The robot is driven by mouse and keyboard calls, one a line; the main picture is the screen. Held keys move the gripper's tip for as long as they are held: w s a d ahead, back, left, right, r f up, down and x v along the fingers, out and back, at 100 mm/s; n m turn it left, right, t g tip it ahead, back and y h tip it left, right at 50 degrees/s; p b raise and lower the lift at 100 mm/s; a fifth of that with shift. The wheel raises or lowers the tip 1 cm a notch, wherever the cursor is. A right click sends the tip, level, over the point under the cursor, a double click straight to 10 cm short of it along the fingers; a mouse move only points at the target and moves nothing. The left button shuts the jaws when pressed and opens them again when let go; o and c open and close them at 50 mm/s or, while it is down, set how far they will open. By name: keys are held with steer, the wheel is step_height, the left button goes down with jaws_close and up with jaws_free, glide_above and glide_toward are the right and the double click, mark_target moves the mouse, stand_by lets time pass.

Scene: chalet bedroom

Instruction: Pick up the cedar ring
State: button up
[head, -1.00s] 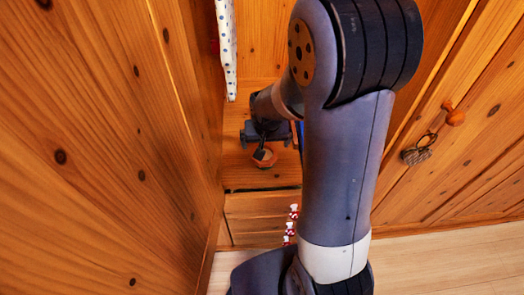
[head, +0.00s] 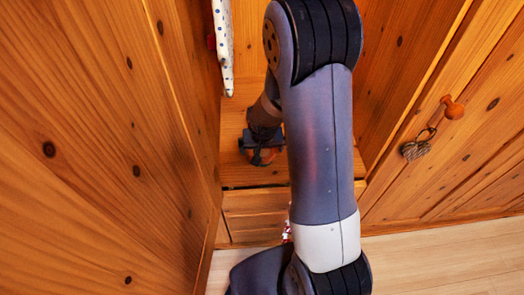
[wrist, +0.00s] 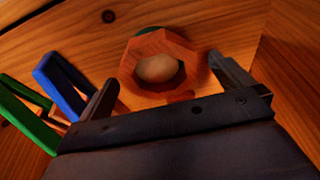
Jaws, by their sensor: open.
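The cedar ring (wrist: 134,62) is a reddish, many-sided wooden ring in the wrist view. A pale round thing (wrist: 158,68) shows through its opening. My gripper (wrist: 162,72) is open, with one finger to the left of the ring and the other to the right. I cannot tell whether either finger touches it. In the head view my gripper (head: 262,143) is over the ring (head: 262,159) on the wooden cabinet floor, and hides most of it.
A blue frame-like thing (wrist: 60,88) and a green one (wrist: 28,112) lie left of my gripper. Wooden cabinet walls (head: 190,110) stand close on both sides. A dotted white cloth (head: 223,50) hangs at the upper left. Drawers (head: 252,203) are below.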

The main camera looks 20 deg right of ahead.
steer(key=shift+c, duration=0.2)
steer(key=c, duration=1)
